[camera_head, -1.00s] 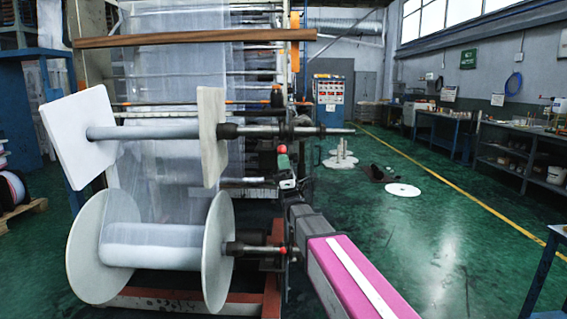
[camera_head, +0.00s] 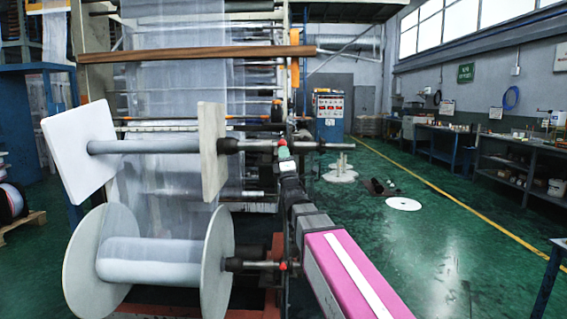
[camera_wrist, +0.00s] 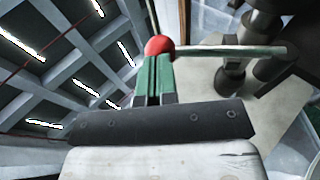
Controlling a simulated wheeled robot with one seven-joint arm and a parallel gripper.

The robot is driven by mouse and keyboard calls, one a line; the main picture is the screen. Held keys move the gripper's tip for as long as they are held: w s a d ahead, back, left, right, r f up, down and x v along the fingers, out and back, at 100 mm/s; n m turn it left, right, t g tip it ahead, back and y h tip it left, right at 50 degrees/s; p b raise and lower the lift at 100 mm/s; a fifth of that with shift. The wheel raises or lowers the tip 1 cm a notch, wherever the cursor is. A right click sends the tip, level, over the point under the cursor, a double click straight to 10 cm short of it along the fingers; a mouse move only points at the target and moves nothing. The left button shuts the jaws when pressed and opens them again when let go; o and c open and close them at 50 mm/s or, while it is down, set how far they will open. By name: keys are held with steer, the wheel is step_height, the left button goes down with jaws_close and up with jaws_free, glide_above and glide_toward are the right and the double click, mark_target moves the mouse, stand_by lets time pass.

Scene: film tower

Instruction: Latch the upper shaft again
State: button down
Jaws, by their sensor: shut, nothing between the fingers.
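The upper shaft (camera_head: 150,146) runs across the stand between two pale square plates. Its black chuck (camera_head: 231,145) is at the right, with a bare end (camera_head: 335,146) beyond. A red latch knob (camera_head: 282,143) sits in front of this end; in the wrist view the red knob (camera_wrist: 158,46) tops a metal rod (camera_wrist: 230,52) leading to dark parts. My gripper (camera_head: 284,154) is shut and empty just below the knob. Its green fingers (camera_wrist: 153,80) reach up to the knob; whether they touch it I cannot tell.
A lower reel (camera_head: 150,262) with round flanges has its own red knob (camera_head: 283,266) close to my arm. A wooden bar (camera_head: 200,54) crosses above. Open green floor (camera_head: 440,260) lies at right, with a white disc (camera_head: 403,204) and workbenches beyond.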

steer(key=shift+w+r+m+g+h, duration=0.75)
steer(key=shift+r+g+h, duration=0.15)
steer(key=shift+r, duration=0.1)
steer(key=shift+d+x, duration=0.1)
steer(key=shift+x, duration=0.65)
steer(key=shift+d+x, duration=0.15)
steer(key=shift+x, duration=0.6)
steer(key=shift+w+d+r, duration=0.1)
steer(key=shift+w+r, duration=0.25)
steer(key=shift+w, duration=0.35)
steer(key=shift+w+r, duration=0.35)
steer(key=shift+w, duration=0.35)
steer(key=shift+w+r, duration=0.15)
steer(key=shift+w, duration=0.05)
glide_toward(284, 141)
step_height(284, 141, up, 5)
steer(key=s, duration=0.1)
steer(key=shift+s+d, duration=0.15)
steer(key=shift+d, duration=0.15)
steer(key=shift+f, duration=0.25)
